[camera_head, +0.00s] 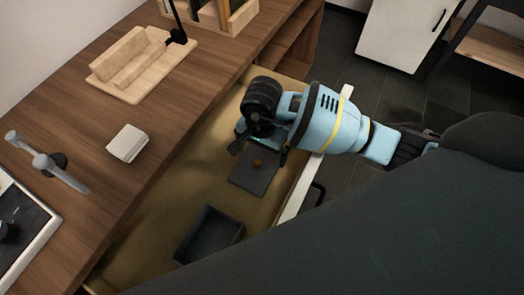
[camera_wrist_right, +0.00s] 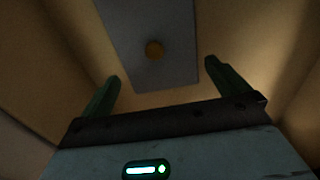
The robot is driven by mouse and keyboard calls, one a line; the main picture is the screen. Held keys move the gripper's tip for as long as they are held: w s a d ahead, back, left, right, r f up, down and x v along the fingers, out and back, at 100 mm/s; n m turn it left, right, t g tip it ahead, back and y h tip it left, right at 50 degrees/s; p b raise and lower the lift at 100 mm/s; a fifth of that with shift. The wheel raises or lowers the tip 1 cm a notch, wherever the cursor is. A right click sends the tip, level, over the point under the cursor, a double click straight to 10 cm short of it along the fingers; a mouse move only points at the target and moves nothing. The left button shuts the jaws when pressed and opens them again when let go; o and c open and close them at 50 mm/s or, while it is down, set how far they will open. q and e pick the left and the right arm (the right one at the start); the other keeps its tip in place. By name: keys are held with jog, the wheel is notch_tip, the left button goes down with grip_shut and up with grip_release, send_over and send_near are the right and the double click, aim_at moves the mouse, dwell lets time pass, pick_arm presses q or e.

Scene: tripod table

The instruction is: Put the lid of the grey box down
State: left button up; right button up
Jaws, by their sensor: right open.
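The lid is a flat dark grey plate (camera_head: 249,179) with a small round orange-brown knob (camera_head: 257,163). It lies in the open drawer (camera_head: 160,215), apart from the box. The grey box (camera_head: 208,236) stands open-topped and looks empty, nearer the front of the drawer. My right gripper (camera_head: 259,150) is open over the far end of the lid and covers part of it. In the right wrist view the lid (camera_wrist_right: 130,25) and knob (camera_wrist_right: 154,49) show beyond the two spread fingers (camera_wrist_right: 162,72), with nothing held between them. My left gripper is not in view.
The wooden desk (camera_head: 95,190) beside the drawer holds a pale block (camera_head: 127,143), a wooden stand (camera_head: 135,65) and a grey hammer-like object (camera_head: 48,160). The drawer's pale front panel (camera_head: 300,190) rises on the right. Bare drawer floor surrounds box and lid.

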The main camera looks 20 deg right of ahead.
aim_at(262, 158)
notch_tip(262, 158, up, 10)
jog(key=shift+r+p, duration=0.15)
jog(key=shift+p, duration=0.3)
dwell(0.4)
